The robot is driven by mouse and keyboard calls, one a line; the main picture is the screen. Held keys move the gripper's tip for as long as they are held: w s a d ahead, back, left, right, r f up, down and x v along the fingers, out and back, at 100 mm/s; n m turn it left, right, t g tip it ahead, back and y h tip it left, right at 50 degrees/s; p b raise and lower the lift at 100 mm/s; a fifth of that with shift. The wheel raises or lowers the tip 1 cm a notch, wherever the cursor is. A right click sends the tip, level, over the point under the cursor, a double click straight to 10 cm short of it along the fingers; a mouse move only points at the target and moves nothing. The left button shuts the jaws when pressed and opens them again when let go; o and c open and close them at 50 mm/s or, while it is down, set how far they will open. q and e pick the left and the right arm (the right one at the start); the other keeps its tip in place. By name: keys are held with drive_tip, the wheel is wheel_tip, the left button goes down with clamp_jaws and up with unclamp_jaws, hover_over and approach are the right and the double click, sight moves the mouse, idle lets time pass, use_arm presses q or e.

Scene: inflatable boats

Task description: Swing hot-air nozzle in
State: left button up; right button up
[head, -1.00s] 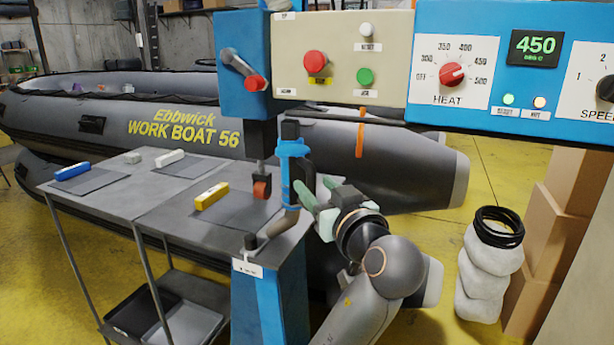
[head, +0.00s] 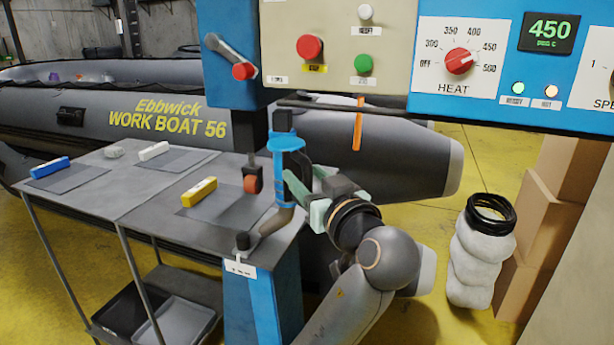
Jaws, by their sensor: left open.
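The hot-air nozzle (head: 287,162) hangs below the machine head, with a black top, a blue body and a bent grey pipe (head: 276,221) leading toward the small table's corner. My left gripper (head: 302,195) is open, its pale green fingers directed at the blue body from the right. One finger overlaps the lower blue body in the picture; whether it touches cannot be told. A red roller (head: 252,184) hangs just left of the nozzle. My right gripper is out of view.
The control panel (head: 340,45) and heat panel (head: 465,60), reading 450, overhang the nozzle. The grey work table (head: 150,205) holds a yellow block (head: 199,192) and a blue one (head: 50,167). A grey boat (head: 200,110) lies behind.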

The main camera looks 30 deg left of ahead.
use_arm(q)
clamp_jaws()
idle(1.3)
